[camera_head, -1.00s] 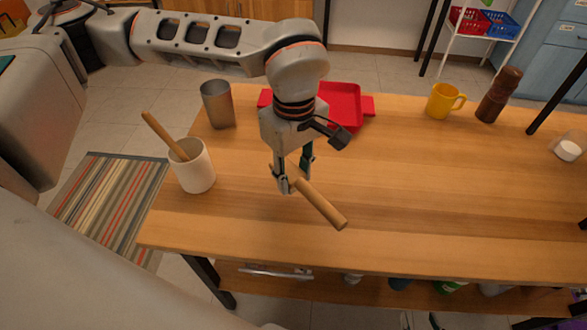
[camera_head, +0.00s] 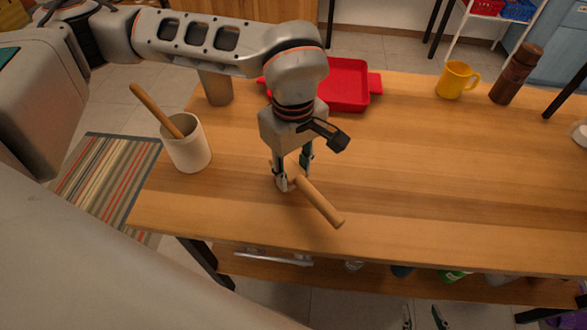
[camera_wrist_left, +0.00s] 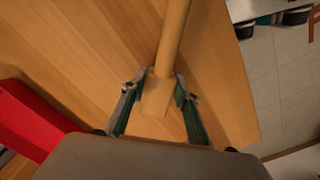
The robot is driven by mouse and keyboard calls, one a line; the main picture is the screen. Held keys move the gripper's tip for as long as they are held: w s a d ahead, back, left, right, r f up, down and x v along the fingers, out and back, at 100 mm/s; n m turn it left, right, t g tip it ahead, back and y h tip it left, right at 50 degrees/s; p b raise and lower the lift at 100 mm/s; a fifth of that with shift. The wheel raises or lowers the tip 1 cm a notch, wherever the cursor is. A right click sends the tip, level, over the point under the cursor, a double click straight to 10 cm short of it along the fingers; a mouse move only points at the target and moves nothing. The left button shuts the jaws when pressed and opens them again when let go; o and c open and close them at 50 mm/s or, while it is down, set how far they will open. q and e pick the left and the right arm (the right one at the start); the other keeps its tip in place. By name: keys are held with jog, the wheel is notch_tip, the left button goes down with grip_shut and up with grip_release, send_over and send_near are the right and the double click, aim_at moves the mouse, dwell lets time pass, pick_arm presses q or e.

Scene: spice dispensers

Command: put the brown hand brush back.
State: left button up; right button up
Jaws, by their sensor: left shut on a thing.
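The brown hand brush (camera_head: 320,202) has a round wooden handle pointing down and right in the head view. My left gripper (camera_head: 291,182) is shut on its paler block-like end, over the table's left half. In the left wrist view the brush (camera_wrist_left: 174,35) runs up from between the fingers of my left gripper (camera_wrist_left: 157,88). Any bristles are hidden, and I cannot tell whether the brush touches the table. The red dustpan (camera_head: 348,84) lies behind the gripper, partly hidden by my arm. My right gripper (camera_head: 422,315) shows only its parted fingertips at the bottom edge.
A white crock (camera_head: 190,148) with a wooden stick (camera_head: 155,108) stands at the table's left edge. A metal cup (camera_head: 216,88) is behind it. A yellow mug (camera_head: 453,80) and a brown mill (camera_head: 516,74) stand at the back right. The table's middle (camera_head: 430,170) is clear.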

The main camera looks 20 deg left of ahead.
pick_arm(q)
jog(key=shift+f, duration=0.65)
jog(key=o, duration=1.3)
notch_tip(320, 180, up, 12)
